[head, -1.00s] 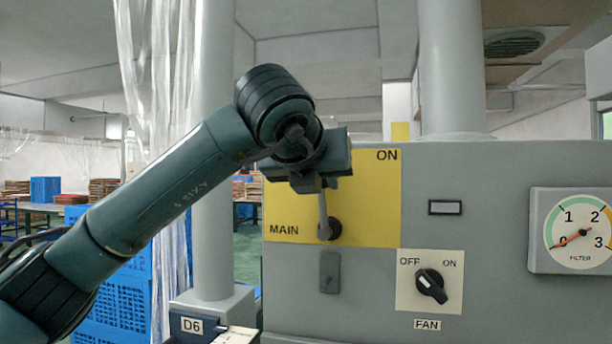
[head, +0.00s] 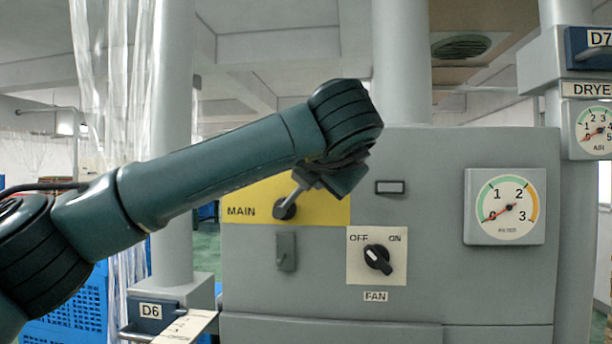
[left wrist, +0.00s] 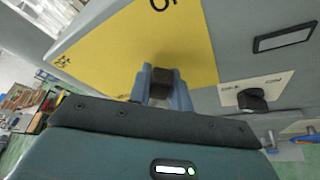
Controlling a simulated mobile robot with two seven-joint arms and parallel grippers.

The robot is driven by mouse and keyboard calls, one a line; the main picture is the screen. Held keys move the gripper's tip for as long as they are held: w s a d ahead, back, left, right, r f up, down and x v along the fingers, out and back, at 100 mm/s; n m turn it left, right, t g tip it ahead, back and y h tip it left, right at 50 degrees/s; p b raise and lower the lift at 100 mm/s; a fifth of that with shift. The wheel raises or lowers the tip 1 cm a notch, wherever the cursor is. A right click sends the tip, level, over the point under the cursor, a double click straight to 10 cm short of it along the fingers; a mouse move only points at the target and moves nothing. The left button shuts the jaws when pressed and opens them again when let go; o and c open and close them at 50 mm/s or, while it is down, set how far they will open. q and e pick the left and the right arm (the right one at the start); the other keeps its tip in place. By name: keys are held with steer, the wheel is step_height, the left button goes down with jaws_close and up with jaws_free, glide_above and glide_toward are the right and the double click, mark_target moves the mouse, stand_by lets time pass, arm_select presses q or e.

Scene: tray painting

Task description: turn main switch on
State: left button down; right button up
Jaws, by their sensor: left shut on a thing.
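The main switch (head: 285,210) is a lever on a yellow plate (head: 255,190) marked MAIN, on the grey cabinet. Its thin shaft leans up and to the right from a dark round pivot. My left gripper (head: 308,180) is at the lever's upper end, largely hidden behind my own wrist in the head view. In the left wrist view, the fingers of my left gripper (left wrist: 163,88) are shut on the dark lever handle (left wrist: 162,80). The ON label is covered by my arm in the head view and partly shows in the left wrist view. My right gripper is not in view.
A fan knob (head: 378,258) sits right of and below the lever, and its pointer is tilted. A filter gauge (head: 506,206) reads near 0. A small dark-framed window (head: 391,187) is unlit. A grey tab (head: 286,252) hangs below the lever. The D6 station (head: 160,312) is at lower left.

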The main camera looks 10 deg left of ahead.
arm_select(q)
steer(key=shift+d+f+m, duration=0.2)
steer(key=shift+m, duration=0.1)
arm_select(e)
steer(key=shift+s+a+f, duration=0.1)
arm_select(q)
steer(key=shift+y, duration=0.3)
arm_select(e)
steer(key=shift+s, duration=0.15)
arm_select(q)
steer(key=c, duration=1.3)
jaws_free()
steer(key=shift+s, duration=0.1)
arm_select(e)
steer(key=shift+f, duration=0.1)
arm_select(q)
steer(key=shift+s+d+b, duration=0.1)
steer(key=shift+s+b, duration=0.15)
steer(key=shift+b, duration=0.05)
steer(key=b+v, duration=0.3)
steer(key=v, duration=0.9)
steer(key=shift+s, duration=0.3)
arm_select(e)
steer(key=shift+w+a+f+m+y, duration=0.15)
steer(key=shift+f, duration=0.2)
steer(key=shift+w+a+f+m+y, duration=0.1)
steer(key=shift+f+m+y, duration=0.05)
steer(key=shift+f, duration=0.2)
